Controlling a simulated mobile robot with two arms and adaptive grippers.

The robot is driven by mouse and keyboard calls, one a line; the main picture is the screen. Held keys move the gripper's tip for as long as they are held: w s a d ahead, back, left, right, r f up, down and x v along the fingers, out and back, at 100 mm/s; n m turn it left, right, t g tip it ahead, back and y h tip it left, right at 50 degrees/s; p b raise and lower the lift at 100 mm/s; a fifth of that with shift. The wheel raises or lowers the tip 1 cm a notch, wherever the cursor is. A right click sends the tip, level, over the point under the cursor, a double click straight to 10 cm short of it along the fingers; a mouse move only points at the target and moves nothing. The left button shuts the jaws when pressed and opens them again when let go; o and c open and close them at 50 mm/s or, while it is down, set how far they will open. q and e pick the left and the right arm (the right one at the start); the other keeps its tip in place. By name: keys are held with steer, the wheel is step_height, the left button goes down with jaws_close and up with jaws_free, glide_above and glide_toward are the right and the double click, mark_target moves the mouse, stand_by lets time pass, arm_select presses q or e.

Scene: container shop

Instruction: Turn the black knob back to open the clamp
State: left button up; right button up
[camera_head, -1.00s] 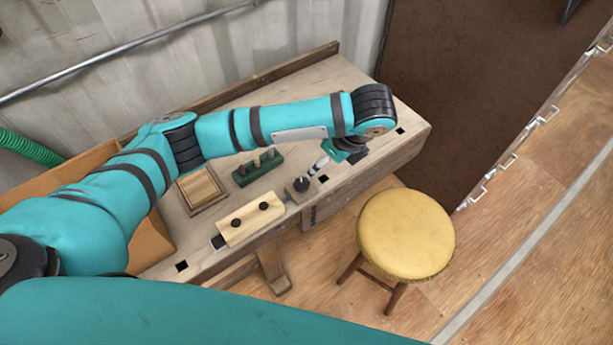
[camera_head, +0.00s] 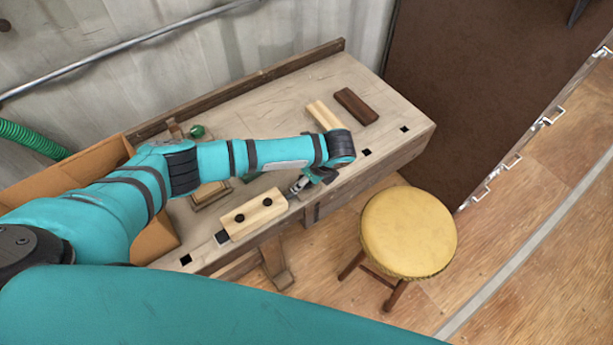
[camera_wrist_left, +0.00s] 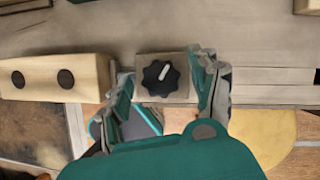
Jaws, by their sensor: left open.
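The black knob (camera_wrist_left: 161,77) has a lobed rim and a white pointer mark, tilted slightly right of straight up in the left wrist view. It sits on a small brown square block (camera_wrist_left: 143,60) at the bench's front edge. My left gripper (camera_head: 303,183) is over this spot in the head view and hides the knob there. In the left wrist view my left gripper (camera_wrist_left: 166,68) is open, with one finger on either side of the knob; contact is not clear. A pale wooden block (camera_head: 253,215) with two dark round spots lies left of the knob, also in the wrist view (camera_wrist_left: 90,76).
The workbench (camera_head: 290,100) has pale strips (camera_head: 323,115) and a dark brown block (camera_head: 356,106) at the back right. A wooden frame (camera_head: 205,197) and a cardboard box (camera_head: 82,165) are left. A yellow stool (camera_head: 408,230) stands in front, right.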

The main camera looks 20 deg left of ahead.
arm_select(q)
steer(key=c, duration=1.1)
steer(key=shift+c, duration=0.2)
